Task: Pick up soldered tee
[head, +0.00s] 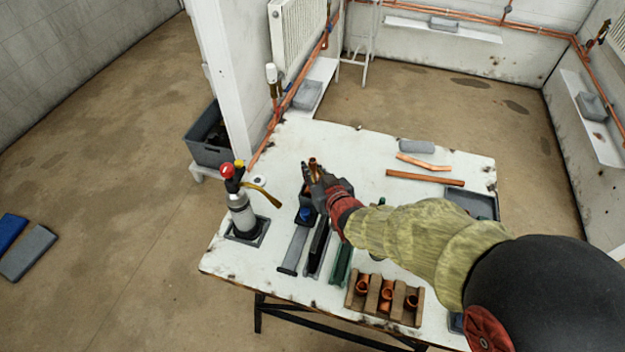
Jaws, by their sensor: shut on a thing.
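My gripper (312,176) is over the white worktable (345,138), reaching in from the right. It is shut on a small copper piece (313,162), which shows at its fingertips and looks like the soldered tee. Its lower part is hidden by the fingers, so I cannot tell its full shape or whether it touches anything below. More copper fittings (387,293) sit in a slotted wooden holder (352,300) at the table's front edge.
A torch with a grey cylinder (241,210) stands at the table's left. Long tool holders (294,250) lie below my gripper. Copper pipe lengths (425,177) and a grey tray (470,203) are at the right. A white wall post (225,80) rises behind the table's left.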

